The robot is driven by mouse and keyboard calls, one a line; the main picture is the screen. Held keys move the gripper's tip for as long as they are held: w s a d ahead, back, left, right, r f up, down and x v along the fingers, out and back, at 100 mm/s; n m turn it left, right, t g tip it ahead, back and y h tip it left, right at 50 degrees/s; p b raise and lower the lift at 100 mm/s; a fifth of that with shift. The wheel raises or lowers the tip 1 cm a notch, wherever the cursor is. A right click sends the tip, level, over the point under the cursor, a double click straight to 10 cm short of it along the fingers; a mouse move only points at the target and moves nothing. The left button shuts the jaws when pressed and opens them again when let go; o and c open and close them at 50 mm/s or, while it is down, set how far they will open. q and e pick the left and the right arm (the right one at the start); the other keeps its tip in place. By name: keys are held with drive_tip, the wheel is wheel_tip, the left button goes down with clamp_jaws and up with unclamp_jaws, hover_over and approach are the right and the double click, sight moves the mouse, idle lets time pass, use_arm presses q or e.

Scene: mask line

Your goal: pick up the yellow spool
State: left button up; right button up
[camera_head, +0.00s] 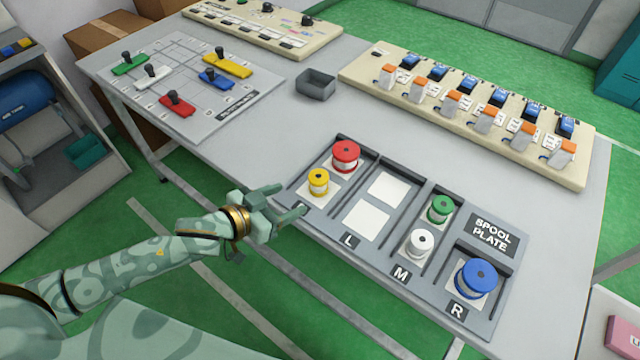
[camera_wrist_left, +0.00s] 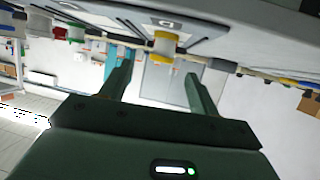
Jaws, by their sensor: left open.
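The yellow spool (camera_head: 318,184) stands upright on a pale square in the left bay of the grey spool plate (camera_head: 368,254). A red spool (camera_head: 346,156) stands just behind it in the same bay. My left gripper (camera_head: 292,199) is open and empty at the plate's front left edge, just left of the yellow spool and apart from it. In the left wrist view the yellow spool (camera_wrist_left: 165,44) appears beyond the gap between the two open fingers (camera_wrist_left: 158,88). My right gripper is not in view.
Green (camera_head: 440,209), white (camera_head: 420,244) and blue (camera_head: 475,278) spools stand to the right. A small grey tray (camera_head: 315,88), a slider board (camera_head: 250,104) and a long switch panel (camera_head: 360,75) lie farther back on the table.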

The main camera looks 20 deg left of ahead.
sight(312, 186)
use_arm(q)
drive_tip(key=b+x, duration=0.1)
drive_tip(key=x, duration=0.5)
drive_tip(key=shift+w+f+b, duration=0.25)
drive_tip(key=shift+w+b, duration=0.05)
drive_tip(key=b+x, duration=0.1)
drive_tip(key=x, duration=0.1)
drive_tip(key=b+x, duration=0.1)
drive_tip(key=x, duration=0.2)
drive_tip(key=shift+w+a, duration=0.15)
drive_tip(key=shift+w, duration=0.2)
drive_tip(key=shift+r, duration=0.1)
drive_tip(key=shift+s, duration=0.1)
drive_tip(key=c, duration=1.1)
